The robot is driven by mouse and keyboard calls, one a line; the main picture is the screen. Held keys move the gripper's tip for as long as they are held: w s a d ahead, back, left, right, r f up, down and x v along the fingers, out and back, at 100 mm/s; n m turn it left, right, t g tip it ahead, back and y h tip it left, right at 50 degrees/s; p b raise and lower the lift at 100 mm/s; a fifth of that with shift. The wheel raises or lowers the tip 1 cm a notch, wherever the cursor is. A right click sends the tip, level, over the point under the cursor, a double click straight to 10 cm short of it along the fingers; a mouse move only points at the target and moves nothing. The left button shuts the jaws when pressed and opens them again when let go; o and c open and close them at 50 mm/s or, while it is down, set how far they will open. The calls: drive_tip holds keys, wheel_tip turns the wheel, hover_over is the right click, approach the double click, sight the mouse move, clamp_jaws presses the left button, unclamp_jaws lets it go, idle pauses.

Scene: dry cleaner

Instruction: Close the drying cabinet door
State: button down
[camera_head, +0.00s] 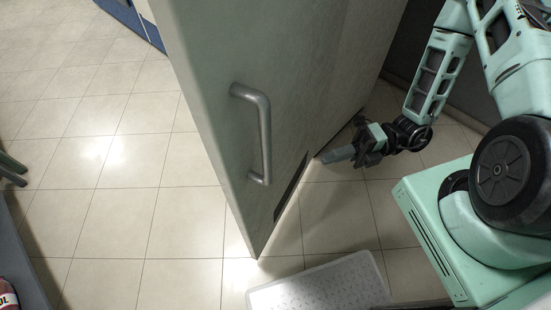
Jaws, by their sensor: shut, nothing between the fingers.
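The drying cabinet door (215,110) is a tall grey-green panel that stands open, edge toward me, in the middle of the head view. A metal bar handle (266,138) is fixed upright on its face. My gripper (328,158) is low to the right of the door, on the handle's side, with its fingers shut and empty. The fingertips point left toward the lower part of the door. I cannot tell whether they touch it. The cabinet body is not clearly visible.
A light perforated mat or tray (322,285) lies on the floor below the door. The tiled floor (110,190) left of the door is mostly clear. A dark green object (12,168) and a labelled item (8,298) sit at the left edge. A blue item (130,18) is at top left.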

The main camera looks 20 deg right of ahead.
drive_tip(key=p, duration=0.3)
approach(257, 166)
drive_tip(key=s+a, duration=0.3)
drive_tip(key=shift+w+a+r+m, duration=0.15)
drive_tip(key=shift+w+a+m, duration=0.15)
drive_tip(key=shift+w+a, duration=1.1)
